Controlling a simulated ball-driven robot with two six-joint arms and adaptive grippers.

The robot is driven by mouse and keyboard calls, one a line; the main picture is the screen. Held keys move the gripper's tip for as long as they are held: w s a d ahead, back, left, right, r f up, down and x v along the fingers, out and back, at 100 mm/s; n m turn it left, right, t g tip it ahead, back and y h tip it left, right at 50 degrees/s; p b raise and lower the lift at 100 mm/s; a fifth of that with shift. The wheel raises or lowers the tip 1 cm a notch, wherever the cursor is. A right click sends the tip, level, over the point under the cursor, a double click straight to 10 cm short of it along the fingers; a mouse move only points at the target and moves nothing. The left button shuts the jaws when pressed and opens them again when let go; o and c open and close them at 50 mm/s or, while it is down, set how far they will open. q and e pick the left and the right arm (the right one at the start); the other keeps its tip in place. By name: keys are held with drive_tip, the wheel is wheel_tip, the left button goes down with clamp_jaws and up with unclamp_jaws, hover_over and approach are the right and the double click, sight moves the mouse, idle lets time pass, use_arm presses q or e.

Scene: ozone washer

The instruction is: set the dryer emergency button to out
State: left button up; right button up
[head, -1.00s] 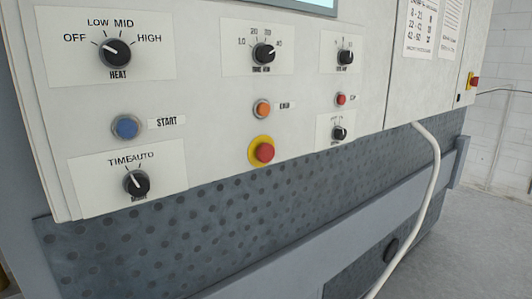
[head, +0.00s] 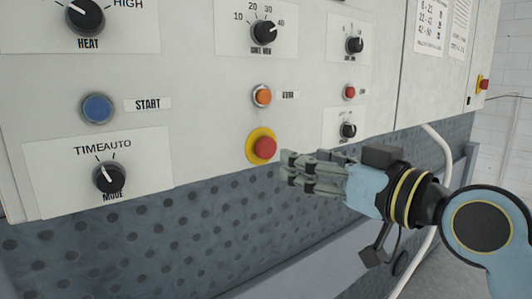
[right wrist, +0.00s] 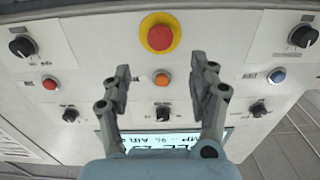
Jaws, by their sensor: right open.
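The dryer emergency button (head: 264,147) is a red mushroom knob on a yellow ring, low on the white control panel. It also shows in the right wrist view (right wrist: 159,37), at the top and beyond the fingertips. My right gripper (head: 288,168) is just right of and below the button in the head view, apart from it as far as I can see. In the right wrist view its two fingers (right wrist: 163,68) are spread with nothing between them. Whether the button is in or out is hard to tell. My left gripper is not in view.
An orange button (head: 261,96) sits above the emergency button. A blue start button (head: 98,108) and mode knob (head: 109,177) are to the left. A small red button (head: 349,92) and a knob (head: 348,130) are to the right. A white hose (head: 443,165) hangs at right.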

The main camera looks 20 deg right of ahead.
sight(269, 147)
drive_tip(key=p+x, duration=0.2)
drive_tip(key=x, duration=0.8)
clamp_jaws()
